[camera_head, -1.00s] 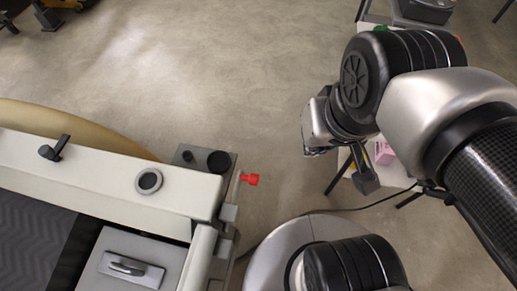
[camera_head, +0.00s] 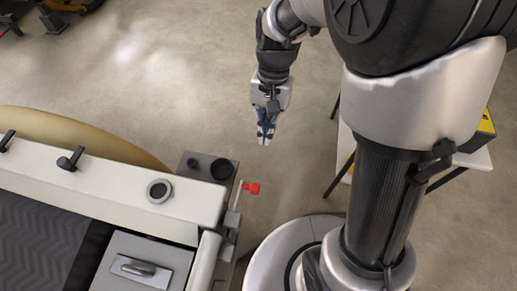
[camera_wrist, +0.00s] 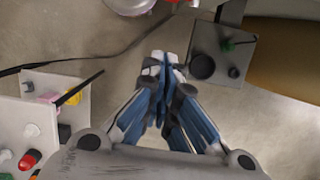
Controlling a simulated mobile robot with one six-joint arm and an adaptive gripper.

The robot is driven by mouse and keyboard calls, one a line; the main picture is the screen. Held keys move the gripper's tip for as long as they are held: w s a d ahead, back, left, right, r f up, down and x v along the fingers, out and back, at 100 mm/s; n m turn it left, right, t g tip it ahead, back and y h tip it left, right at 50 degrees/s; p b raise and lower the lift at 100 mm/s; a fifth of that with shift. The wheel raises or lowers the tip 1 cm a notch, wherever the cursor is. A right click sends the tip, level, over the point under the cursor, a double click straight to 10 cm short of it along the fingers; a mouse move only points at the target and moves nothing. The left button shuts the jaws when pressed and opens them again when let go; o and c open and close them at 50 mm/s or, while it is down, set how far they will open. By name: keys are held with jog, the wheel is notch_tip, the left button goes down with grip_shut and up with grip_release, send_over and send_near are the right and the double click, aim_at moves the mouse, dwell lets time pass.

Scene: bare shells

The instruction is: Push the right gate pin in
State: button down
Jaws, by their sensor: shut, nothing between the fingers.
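A small red pin (camera_head: 252,188) sticks out to the right at the corner of the pale machine frame (camera_head: 110,182) in the head view. It sits at the end of a thin light rod, beside a grey corner plate (camera_head: 196,160). My gripper (camera_head: 265,138) is shut and empty, with its fingers pointing down. In the head view it appears above the pin, apart from it. In the wrist view my gripper (camera_wrist: 165,62) also shows closed fingertips, with the corner plate (camera_wrist: 235,35) to their right. I cannot make out the pin clearly in the wrist view.
A black round hole or knob (camera_head: 221,168) is on the corner plate. A white table (camera_head: 478,157) stands at the right, behind my arm. Bare floor (camera_head: 190,75) lies open above the machine, with a cable crossing it in the wrist view.

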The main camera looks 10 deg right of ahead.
jog(key=shift+f, duration=0.1)
jog(key=s+a+f+b, duration=0.2)
jog(key=s+f, duration=0.4)
jog(key=f, duration=0.3)
jog(key=shift+a+b, duration=0.25)
jog(key=shift+b, duration=0.3)
jog(key=shift+r, duration=0.1)
jog(key=shift+s, duration=0.1)
